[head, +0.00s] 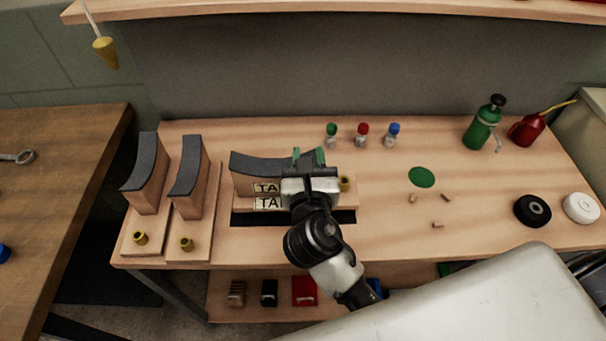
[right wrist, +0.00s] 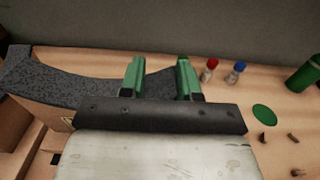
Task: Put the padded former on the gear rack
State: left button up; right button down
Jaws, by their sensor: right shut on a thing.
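The padded former (head: 258,163) has a curved dark grey pad on a pale wooden body, with two labels reading "TA" on its near side. My right gripper (head: 309,157) is shut on it at its right end. In the right wrist view the pad (right wrist: 75,84) runs left from the green fingertips (right wrist: 160,78). The gripper and wrist hide the former's right part. A dark slot lies in front of it, and I cannot tell whether its base touches the bench. I cannot make out a gear rack for certain. My left gripper is not in view.
Two more padded formers (head: 149,182) (head: 188,178) stand close on the left with yellow knobs. Small bottles (head: 362,135), a green can (head: 485,125), a red oiler (head: 528,130) and tape rolls (head: 532,210) stand on the bench (head: 390,235). A yellow plumb bob (head: 106,52) hangs upper left.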

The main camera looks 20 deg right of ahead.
jog(key=shift+w+a+f, duration=0.15)
jog(key=shift+w+a, duration=0.1)
jog(key=shift+a, duration=0.05)
jog(key=shift+f, duration=0.2)
jog(key=shift+f+b, duration=0.65)
jog(key=shift+f, duration=1.2)
jog(key=shift+f, duration=0.1)
jog(key=c, duration=0.8)
grip_release()
jog(key=shift+s+a, duration=0.15)
jog(key=shift+s, duration=0.2)
jog(key=b+v, duration=0.1)
jog(key=v, duration=1)
jog(key=shift+s, duration=0.2)
